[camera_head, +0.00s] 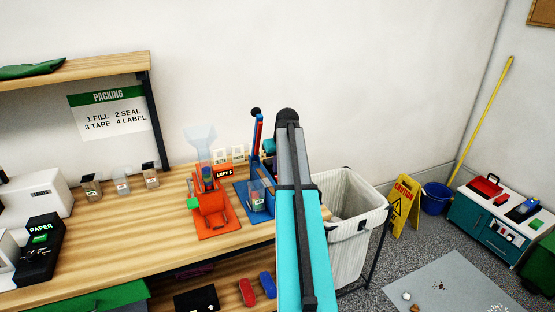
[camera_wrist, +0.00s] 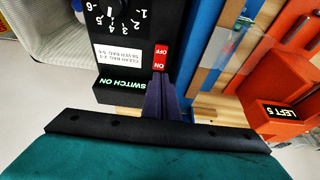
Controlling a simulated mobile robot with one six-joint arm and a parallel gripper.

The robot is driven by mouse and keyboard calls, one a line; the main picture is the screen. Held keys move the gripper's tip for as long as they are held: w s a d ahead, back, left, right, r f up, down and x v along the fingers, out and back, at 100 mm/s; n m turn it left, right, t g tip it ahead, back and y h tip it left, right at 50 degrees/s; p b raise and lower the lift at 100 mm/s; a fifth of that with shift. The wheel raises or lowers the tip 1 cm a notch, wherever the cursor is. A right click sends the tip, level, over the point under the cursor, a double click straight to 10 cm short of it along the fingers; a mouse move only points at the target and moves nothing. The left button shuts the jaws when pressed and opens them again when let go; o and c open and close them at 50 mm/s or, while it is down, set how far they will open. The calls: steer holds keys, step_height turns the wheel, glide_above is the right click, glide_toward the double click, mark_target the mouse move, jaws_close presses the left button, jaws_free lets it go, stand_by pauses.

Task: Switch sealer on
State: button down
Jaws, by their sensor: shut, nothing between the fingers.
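The sealer (camera_wrist: 119,27) is a black box with a numbered dial (camera_wrist: 112,12) and a white label about clear and silver bags. Its small screen (camera_wrist: 122,84) reads SWITCH ON in green. A red rocker switch (camera_wrist: 160,56) on it is marked OFF and ON; the picture is upside down, with ON nearest my fingers. My gripper (camera_wrist: 160,84) is shut and empty, its dark fingertips right at the ON end of the switch. I cannot tell whether they touch it. In the head view my arm hides most of the sealer.
An orange holder (camera_head: 212,213) marked LEFT 5 and a blue stand (camera_head: 243,194) with a raised lever stand on the wooden bench (camera_head: 130,235), close to my arm. A white bin (camera_head: 350,235) stands right of the bench. Bare bench lies left of the orange holder.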

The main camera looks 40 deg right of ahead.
steer(key=shift+x, duration=1)
steer(key=shift+s+a, duration=0.1)
steer(key=shift+f+p, duration=0.1)
steer(key=shift+p, duration=0.3)
steer(key=shift+f+g, duration=0.2)
steer(key=shift+g, duration=0.1)
steer(key=shift+s+a+r+p, duration=0.15)
steer(key=shift+s+a+p, duration=0.15)
steer(key=shift+s, duration=0.3)
